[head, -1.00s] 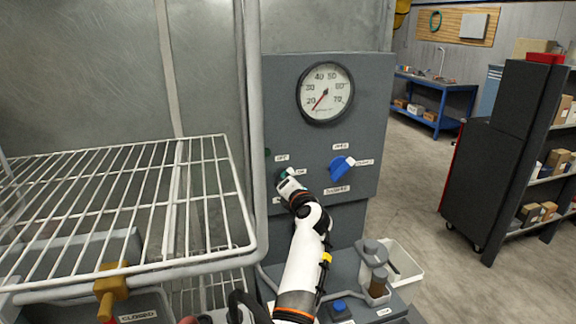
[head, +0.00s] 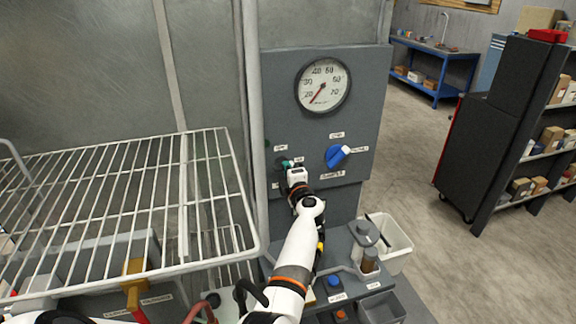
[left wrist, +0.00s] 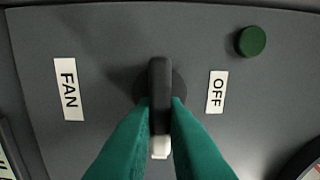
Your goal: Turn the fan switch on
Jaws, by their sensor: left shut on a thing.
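The fan switch (left wrist: 159,72) is a black bar handle with a white tip on a round base, seen in the left wrist view. The FAN label (left wrist: 69,89) is on one side and the OFF label (left wrist: 217,92) on the other; the white tip points down in this view. My left gripper (left wrist: 160,112) has its green fingers on both sides of the handle and is shut on it. In the head view my left gripper (head: 287,164) is at the grey panel (head: 370,110), hiding most of the switch. My right gripper is not in view.
A round gauge (head: 322,85) and a blue knob (head: 335,157) are on the panel, the knob just right of my gripper. A dark green round part (left wrist: 252,41) is near the OFF label. A wire rack (head: 110,210) stands left. A white bin (head: 391,243) is at lower right.

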